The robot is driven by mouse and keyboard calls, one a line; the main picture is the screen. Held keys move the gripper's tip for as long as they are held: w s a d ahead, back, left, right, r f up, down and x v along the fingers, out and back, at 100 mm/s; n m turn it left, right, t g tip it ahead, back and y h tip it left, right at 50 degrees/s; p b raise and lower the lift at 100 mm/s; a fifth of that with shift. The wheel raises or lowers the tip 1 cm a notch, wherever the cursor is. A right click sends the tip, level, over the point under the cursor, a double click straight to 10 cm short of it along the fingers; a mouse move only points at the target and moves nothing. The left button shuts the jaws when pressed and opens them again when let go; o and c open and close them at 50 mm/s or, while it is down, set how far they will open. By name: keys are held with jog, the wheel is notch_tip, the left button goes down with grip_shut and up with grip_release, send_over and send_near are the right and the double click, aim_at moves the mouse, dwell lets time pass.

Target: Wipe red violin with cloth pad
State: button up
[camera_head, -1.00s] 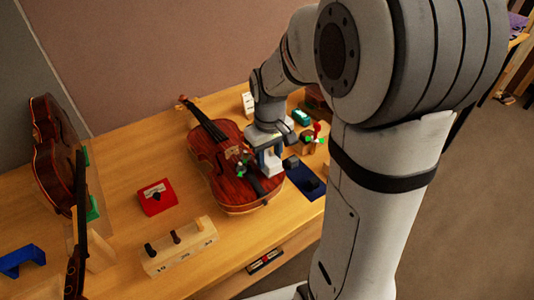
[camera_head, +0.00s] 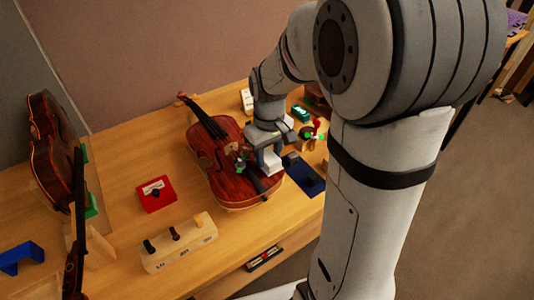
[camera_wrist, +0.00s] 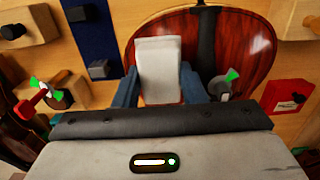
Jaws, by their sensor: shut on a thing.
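The red violin (camera_head: 225,172) lies face up on the wooden bench, its neck toward the back wall. In the wrist view its glossy lower body (camera_wrist: 245,50) fills the upper middle. My gripper (camera_head: 268,158) is over the right side of the violin's lower body. In the wrist view my gripper (camera_wrist: 172,90) is shut on the white cloth pad (camera_wrist: 160,65), with a blue-grey finger on each side. The pad (camera_head: 272,168) is at the violin's top; I cannot tell whether it touches. My gripper partly hides the violin's right edge.
A dark blue mat (camera_head: 304,175) with a dark block lies right of the violin. A red box (camera_head: 156,194) and a wooden block with several pegs (camera_head: 178,242) are at left and front. Another violin (camera_head: 55,155) stands at far left. Bare bench lies between them.

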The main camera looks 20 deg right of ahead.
jog(key=shift+f+b, duration=0.4)
jog(key=shift+f, duration=0.2)
jog(key=shift+w+a+r+p, duration=0.1)
jog(key=shift+w+a+p, duration=0.15)
jog(key=shift+w, duration=0.65)
jog(key=shift+w+a+r+p, duration=0.1)
jog(key=shift+w+a, duration=0.25)
jog(key=shift+w, duration=0.55)
jog(key=shift+s, duration=0.1)
jog(key=shift+s+d+f, duration=0.1)
jog(key=shift+s+d, duration=0.05)
jog(key=shift+s, duration=0.4)
jog(key=shift+s+d, duration=0.25)
jog(key=shift+s, duration=0.35)
jog(key=shift+s+d, duration=0.2)
jog(key=shift+s, duration=0.4)
jog(key=shift+r+p, duration=2.05)
jog(key=shift+r, duration=1.05)
